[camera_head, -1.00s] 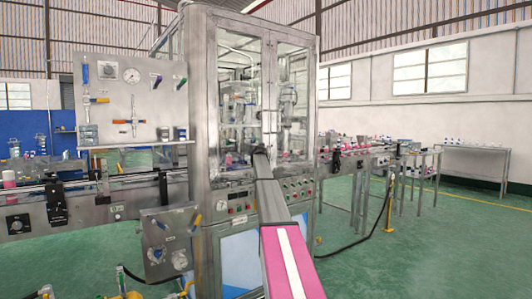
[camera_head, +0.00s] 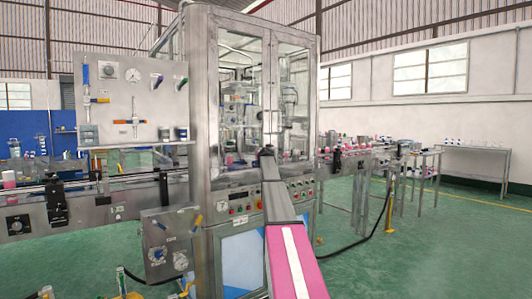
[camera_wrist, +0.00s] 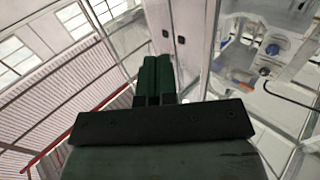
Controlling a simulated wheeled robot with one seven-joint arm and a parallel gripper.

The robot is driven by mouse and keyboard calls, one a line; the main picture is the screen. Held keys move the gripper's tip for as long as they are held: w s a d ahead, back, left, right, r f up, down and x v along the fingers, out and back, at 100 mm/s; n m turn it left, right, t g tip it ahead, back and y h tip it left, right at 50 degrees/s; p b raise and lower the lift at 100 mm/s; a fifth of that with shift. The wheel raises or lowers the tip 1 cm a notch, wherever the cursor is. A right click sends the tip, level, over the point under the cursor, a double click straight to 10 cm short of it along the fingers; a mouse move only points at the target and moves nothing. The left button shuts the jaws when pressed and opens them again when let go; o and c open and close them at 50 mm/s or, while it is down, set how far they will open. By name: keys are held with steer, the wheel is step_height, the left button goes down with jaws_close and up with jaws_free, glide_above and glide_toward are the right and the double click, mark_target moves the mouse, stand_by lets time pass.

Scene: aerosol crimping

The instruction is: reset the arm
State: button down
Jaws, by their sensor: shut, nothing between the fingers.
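My gripper (camera_wrist: 155,80) shows in the wrist view as two dark green fingers side by side, shut with nothing between them. It points up past the glass and metal frame of the crimping machine. In the head view my pink, white and grey arm reaches forward from the bottom edge, in front of the crimping machine (camera_head: 205,110). The arm's dark far end overlaps the lower part of the machine's glass doors (camera_head: 240,95). From this view I cannot tell how far it is from the glass, and the fingers cannot be made out.
A conveyor (camera_head: 120,188) with pink items runs into the machine from the left. An outfeed table (camera_head: 375,160) with small items stands on the right. A gauge panel (camera_head: 115,110) stands left of the machine. Green floor (camera_head: 440,250) is clear at the lower right.

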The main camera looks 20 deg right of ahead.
steer(key=s+d, duration=0.2)
steer(key=s, duration=0.6)
steer(key=s+a+f+n+g+y, duration=0.1)
steer(key=s+a+f+g+y, duration=0.1)
steer(key=s+a+f, duration=0.75)
steer(key=s+a+f+g+y, duration=0.1)
steer(key=s+a+f+g, duration=0.3)
steer(key=f, duration=1.1)
steer(key=s+a+f+n+g+y, duration=0.15)
steer(key=s+a+f, duration=0.35)
steer(key=a+f, duration=0.5)
steer(key=s+a+f+n+g+y, duration=0.1)
steer(key=s+a+f+g, duration=0.1)
steer(key=s+a+f, duration=0.4)
steer(key=s+a+f+n+g+y, duration=0.1)
steer(key=s+a+f, duration=0.5)
steer(key=s, duration=1)
steer(key=s+a+f+n+g+y, duration=0.2)
steer(key=s+a+f, duration=0.4)
steer(key=s+f, duration=0.3)
steer(key=s+g+y, duration=0.1)
steer(key=s+g, duration=0.1)
steer(key=shift+s+g, duration=0.2)
steer(key=shift+g, duration=0.15)
